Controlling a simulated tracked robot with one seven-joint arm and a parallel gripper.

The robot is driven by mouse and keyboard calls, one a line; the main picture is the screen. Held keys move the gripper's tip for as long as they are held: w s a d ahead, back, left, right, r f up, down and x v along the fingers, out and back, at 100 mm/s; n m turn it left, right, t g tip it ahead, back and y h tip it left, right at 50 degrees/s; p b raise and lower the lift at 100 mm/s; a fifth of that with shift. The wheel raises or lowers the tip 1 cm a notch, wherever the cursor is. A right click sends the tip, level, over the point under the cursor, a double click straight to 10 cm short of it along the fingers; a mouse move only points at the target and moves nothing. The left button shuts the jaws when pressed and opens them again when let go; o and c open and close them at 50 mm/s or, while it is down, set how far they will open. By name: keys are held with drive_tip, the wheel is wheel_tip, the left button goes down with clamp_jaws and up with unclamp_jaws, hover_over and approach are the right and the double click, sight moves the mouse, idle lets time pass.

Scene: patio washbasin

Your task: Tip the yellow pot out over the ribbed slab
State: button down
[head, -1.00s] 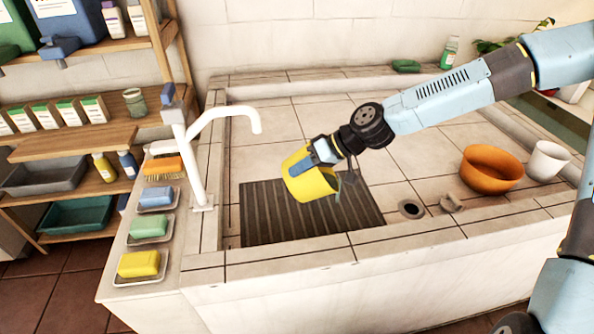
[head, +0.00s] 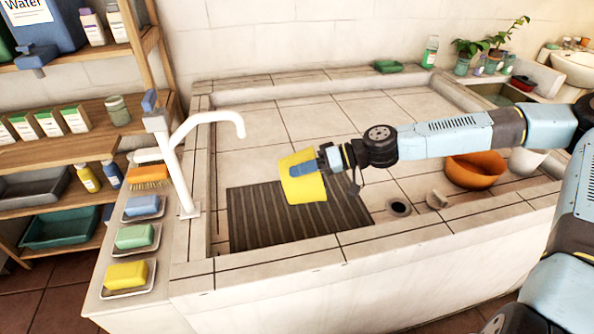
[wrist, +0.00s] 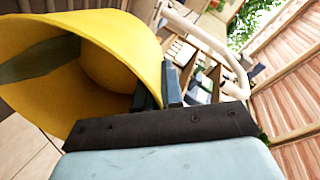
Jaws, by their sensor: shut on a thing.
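The yellow pot (head: 301,186) is in my gripper (head: 318,170), held above the right part of the ribbed slab (head: 262,217). The gripper is shut on the pot's wall. In the head view the pot is tilted slightly, and its opening does not show. In the wrist view the pot (wrist: 120,50) fills the upper left, and I see into its wide mouth. A dark green strip, perhaps a finger, crosses the inside at the left. The ribbed slab is dark and lies flat in the basin, partly hidden by the pot.
A white tap (head: 190,150) arches at the left of the slab. An orange bowl (head: 474,172) and a white cup (head: 527,160) stand at the right, partly behind my arm. Soap dishes line the left ledge.

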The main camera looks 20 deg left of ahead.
drive_tip(key=shift+w+d+g+y, duration=0.35)
drive_tip(key=shift+w+d+y, duration=0.1)
drive_tip(key=shift+d+y, duration=0.45)
drive_tip(key=shift+w+d+g+y, duration=0.3)
drive_tip(key=shift+w+d+y, duration=0.1)
drive_tip(key=shift+d+y, duration=0.4)
drive_tip(key=shift+w+d+g+y, duration=0.35)
drive_tip(key=shift+w+d+y, duration=0.1)
drive_tip(key=shift+d+y, duration=0.45)
drive_tip(key=shift+d+h, duration=0.1)
drive_tip(key=shift+h, duration=0.2)
drive_tip(key=shift+r+t+h, duration=0.4)
drive_tip(key=shift+r+h, duration=0.05)
drive_tip(key=shift+h, duration=0.55)
drive_tip(key=shift+r+t+h, duration=0.4)
drive_tip(key=shift+r+h, duration=0.1)
drive_tip(key=shift+h, duration=0.5)
drive_tip(key=shift+r+t+h, duration=0.4)
drive_tip(key=shift+r+h, duration=0.05)
drive_tip(key=shift+h, duration=0.55)
drive_tip(key=shift+r, duration=0.1)
drive_tip(key=shift+r+t+h, duration=0.5)
drive_tip(key=shift+h, duration=0.55)
drive_tip(key=shift+r+t+h, duration=0.45)
drive_tip(key=shift+t+h, duration=0.05)
drive_tip(key=shift+h, duration=0.6)
drive_tip(key=shift+r+t+h, duration=0.5)
drive_tip(key=shift+h, duration=0.55)
drive_tip(key=shift+n, duration=0.3)
